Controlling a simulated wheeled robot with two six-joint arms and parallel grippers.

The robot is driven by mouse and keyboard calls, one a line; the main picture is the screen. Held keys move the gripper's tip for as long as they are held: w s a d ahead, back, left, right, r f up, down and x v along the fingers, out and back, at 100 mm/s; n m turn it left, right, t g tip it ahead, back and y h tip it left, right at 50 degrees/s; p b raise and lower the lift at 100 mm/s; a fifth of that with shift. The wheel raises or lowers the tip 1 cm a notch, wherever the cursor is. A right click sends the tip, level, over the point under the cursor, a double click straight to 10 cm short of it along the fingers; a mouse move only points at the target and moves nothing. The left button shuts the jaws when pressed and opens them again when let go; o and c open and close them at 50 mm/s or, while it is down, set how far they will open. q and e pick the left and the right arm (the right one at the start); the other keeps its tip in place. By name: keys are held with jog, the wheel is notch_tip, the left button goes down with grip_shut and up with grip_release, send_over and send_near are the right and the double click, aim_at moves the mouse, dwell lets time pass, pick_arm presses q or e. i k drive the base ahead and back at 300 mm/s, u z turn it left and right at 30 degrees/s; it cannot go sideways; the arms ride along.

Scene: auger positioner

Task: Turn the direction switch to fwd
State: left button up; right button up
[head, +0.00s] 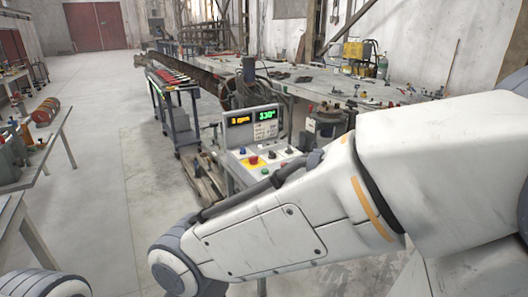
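The control box (262,160) stands near the middle of the head view. Its upright display panel (253,125) shows an orange readout on the left and a green "330°" readout on the right. The sloped face below carries small knobs and buttons, including a red button on a yellow base (253,160). The direction switch is too small to tell from the other controls, and its setting cannot be read. My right arm crosses in front and hides the lower right of the box. Neither gripper is in view.
A long workbench (330,88) with tools and clamps runs behind the box. A cart with red-topped items (172,80) stands behind and left of it. Grey tables (50,150) line the left edge. The concrete floor (110,160) between is clear.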

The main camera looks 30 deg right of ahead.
aim_at(272, 154)
jog(key=z, duration=0.65)
jog(key=i, duration=1.9)
jog(key=u, duration=0.5)
